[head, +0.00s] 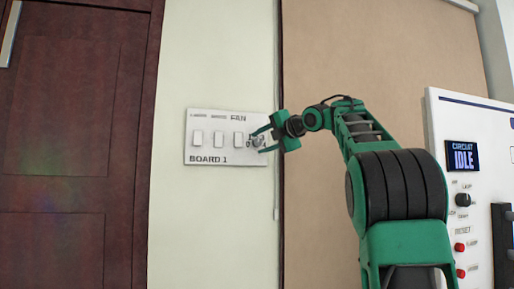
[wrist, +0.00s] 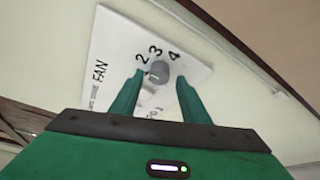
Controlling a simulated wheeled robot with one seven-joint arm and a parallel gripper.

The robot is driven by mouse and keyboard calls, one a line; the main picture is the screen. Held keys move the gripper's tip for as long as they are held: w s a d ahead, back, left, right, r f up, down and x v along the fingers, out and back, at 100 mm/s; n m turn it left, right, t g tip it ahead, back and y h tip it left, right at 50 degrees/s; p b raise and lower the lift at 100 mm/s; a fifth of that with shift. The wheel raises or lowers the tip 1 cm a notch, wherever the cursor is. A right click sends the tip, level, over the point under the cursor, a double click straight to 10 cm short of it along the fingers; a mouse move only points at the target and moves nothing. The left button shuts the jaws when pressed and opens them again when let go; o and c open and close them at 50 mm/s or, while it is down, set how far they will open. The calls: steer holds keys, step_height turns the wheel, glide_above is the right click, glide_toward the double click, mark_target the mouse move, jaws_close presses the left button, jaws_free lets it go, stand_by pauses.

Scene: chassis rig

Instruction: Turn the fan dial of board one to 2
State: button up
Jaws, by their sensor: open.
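Board one is a white wall panel (head: 212,158) marked "BOARD 1" and "FAN", and it also shows tilted in the wrist view (wrist: 118,45). Its fan dial is a small grey round knob (wrist: 158,70) with the digits 2, 3 and 4 around its upper side. Lower marks are partly hidden by my fingers. I cannot tell which digit the dial points at. My gripper (head: 258,142) is open at the panel's right end, with one green finger on each side of the dial in the wrist view (wrist: 160,77). I cannot tell whether they touch it.
Several white rocker switches (head: 218,138) sit on the panel left of the dial. A dark red door (head: 70,140) is at the left. At the right stands a white console (head: 445,125) with a screen reading "CIRCUIT IDLE", a black knob and red buttons. A thin cord hangs right of the panel.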

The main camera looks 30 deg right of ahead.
steer(key=s+r, duration=0.1)
steer(key=s, duration=0.8)
steer(key=shift+s+d+r, duration=0.15)
steer(key=shift+s+d, duration=0.25)
steer(key=s+d+f+m+g+h, duration=0.1)
steer(key=s+f+m+g, duration=0.25)
steer(key=f+m, duration=0.8)
steer(key=s+f+m+g+h, duration=0.1)
steer(key=s+f+m+g, duration=0.3)
steer(key=f, duration=1.4)
steer(key=s+a+f+m+g, duration=0.3)
steer(key=s+f+m, duration=0.1)
steer(key=s+f, duration=0.5)
steer(key=s+a+f+m+g, duration=0.2)
steer(key=s+a+f+m, duration=0.2)
steer(key=s+f, duration=0.6)
steer(key=s+a+f+m+g, duration=0.3)
steer(key=s+f+m, duration=0.3)
steer(key=s+f, duration=0.3)
steer(key=shift+s+a+f+g+y, duration=0.2)
steer(key=shift+f+g+y, duration=0.2)
steer(key=shift+f, duration=0.55)
